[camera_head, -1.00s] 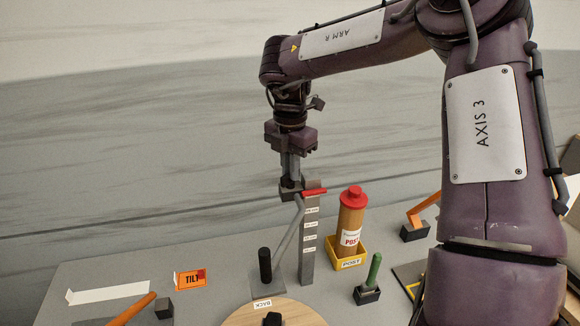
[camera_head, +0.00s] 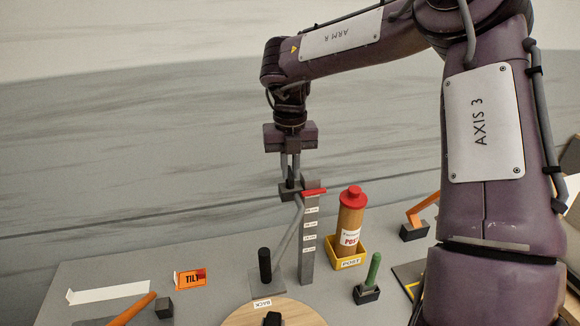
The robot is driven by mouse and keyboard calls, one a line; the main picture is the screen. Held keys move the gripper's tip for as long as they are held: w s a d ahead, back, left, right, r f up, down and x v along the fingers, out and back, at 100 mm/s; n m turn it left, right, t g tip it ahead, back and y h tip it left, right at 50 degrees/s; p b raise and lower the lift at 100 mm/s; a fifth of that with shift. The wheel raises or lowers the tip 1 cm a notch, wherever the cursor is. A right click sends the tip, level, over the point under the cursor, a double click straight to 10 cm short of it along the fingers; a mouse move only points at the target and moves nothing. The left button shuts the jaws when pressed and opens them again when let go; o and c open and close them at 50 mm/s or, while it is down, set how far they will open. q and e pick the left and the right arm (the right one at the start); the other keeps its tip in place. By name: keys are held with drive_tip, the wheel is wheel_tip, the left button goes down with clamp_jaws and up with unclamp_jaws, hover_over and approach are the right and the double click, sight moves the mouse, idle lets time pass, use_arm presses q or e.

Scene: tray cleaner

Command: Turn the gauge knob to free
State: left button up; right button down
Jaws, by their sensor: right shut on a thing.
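The gauge is a grey upright post (camera_head: 307,255) with several white labels and a red bar (camera_head: 314,191) at its top. My right gripper (camera_head: 290,189) points straight down at the top left of the post. It is shut on what appears to be the gauge knob, which is mostly hidden between the dark fingertips. I cannot read the knob's setting. My left gripper is not in view.
A green handle (camera_head: 373,270) and a black handle (camera_head: 265,265) stand nearby. A round wooden board (camera_head: 290,314) lies in front. An orange TILT card (camera_head: 190,280) lies left.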

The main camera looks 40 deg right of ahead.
sight(290, 172)
drive_tip(key=shift+n, duration=0.6)
drive_tip(key=c, duration=1.5)
unclamp_jaws()
wheel_tip(290, 172, up, 8)
drive_tip(key=shift+f, duration=0.1)
